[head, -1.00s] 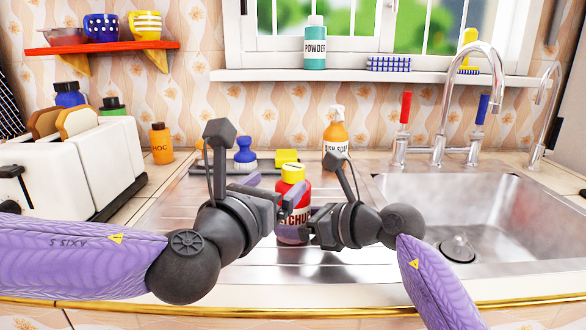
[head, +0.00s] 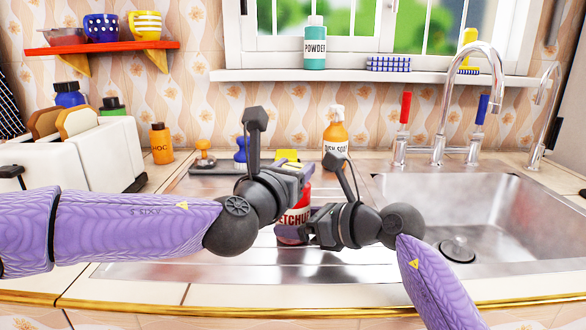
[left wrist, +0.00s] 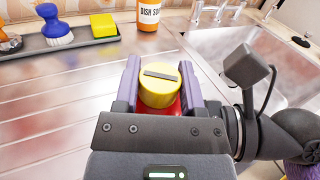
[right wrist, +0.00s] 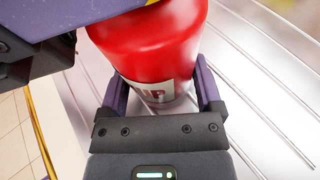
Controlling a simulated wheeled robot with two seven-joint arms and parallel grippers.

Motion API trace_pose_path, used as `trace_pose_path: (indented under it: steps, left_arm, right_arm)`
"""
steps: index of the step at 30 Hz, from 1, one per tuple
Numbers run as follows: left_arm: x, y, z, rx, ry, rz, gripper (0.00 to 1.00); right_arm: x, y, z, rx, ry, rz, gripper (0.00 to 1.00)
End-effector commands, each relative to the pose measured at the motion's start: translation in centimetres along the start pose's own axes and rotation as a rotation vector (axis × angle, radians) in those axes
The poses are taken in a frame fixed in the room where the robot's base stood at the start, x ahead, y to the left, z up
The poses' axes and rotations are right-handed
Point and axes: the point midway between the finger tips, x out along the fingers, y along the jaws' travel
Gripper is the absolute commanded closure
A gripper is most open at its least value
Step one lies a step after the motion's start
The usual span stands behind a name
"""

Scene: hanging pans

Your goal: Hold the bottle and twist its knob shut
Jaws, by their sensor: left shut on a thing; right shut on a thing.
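A red ketchup bottle (head: 294,215) stands upright on the ribbed metal drainboard. My right gripper (head: 306,232) is shut on the lower part of the bottle; in the right wrist view its fingers sit on both sides of the red body (right wrist: 160,50). The yellow knob (left wrist: 160,86) tops the bottle, with a dark bar across it. My left gripper (left wrist: 160,92) is shut on the knob, one purple finger on each side.
A sink (head: 520,215) with a tap lies to the right. Behind stand an orange dish soap bottle (head: 336,130) and a dark tray (left wrist: 60,45) with a blue brush (left wrist: 55,27) and yellow sponge (left wrist: 103,25). A white toaster (head: 85,155) stands at left.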

Motion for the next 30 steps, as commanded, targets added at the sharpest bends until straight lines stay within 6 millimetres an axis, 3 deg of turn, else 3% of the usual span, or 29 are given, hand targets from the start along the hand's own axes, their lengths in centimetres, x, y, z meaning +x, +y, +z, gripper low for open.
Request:
trace_pose_path:
  steps: [13, 30]
  left_arm:
    - [0.05, 0.09, -0.03, -0.007, 0.001, -0.069, 1.0]
    - [0.18, 0.14, -0.02, -0.008, 0.0, -0.539, 1.0]
  right_arm:
    - [-0.02, -0.03, 0.03, 0.0, -0.001, -0.001, 0.78]
    - [0.03, 0.06, -0.01, 0.0, 0.001, 0.002, 0.78]
